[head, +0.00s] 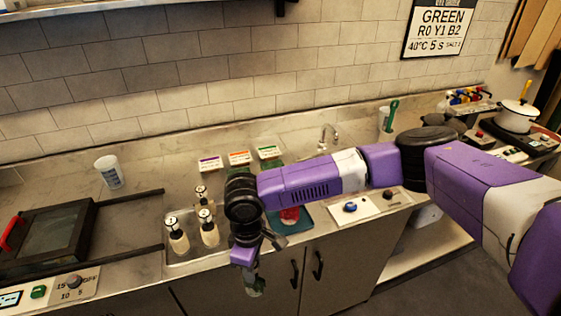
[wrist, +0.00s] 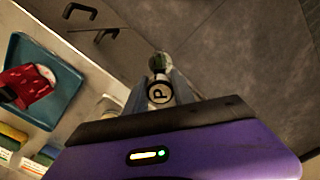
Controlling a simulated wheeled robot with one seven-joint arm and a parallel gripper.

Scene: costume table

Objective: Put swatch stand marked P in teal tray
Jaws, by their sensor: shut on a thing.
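My gripper (wrist: 160,88) is shut on the swatch stand marked P (wrist: 159,94), whose round pale label faces the wrist camera. In the head view my gripper (head: 253,276) hangs low in front of the counter's front edge, and a greenish part of the held stand (head: 256,290) shows below it. The floor and cabinet fronts lie beneath it. The teal tray (wrist: 66,92) is at the left in the wrist view, with a red thing bearing a white disc in it. In the head view the tray (head: 303,224) is partly hidden behind my arm.
A metal tray (head: 190,260) with several black-topped bottles stands left of my gripper. Small colour-labelled boxes (head: 239,158) stand at the back. A white cup (head: 109,172) stands at the left.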

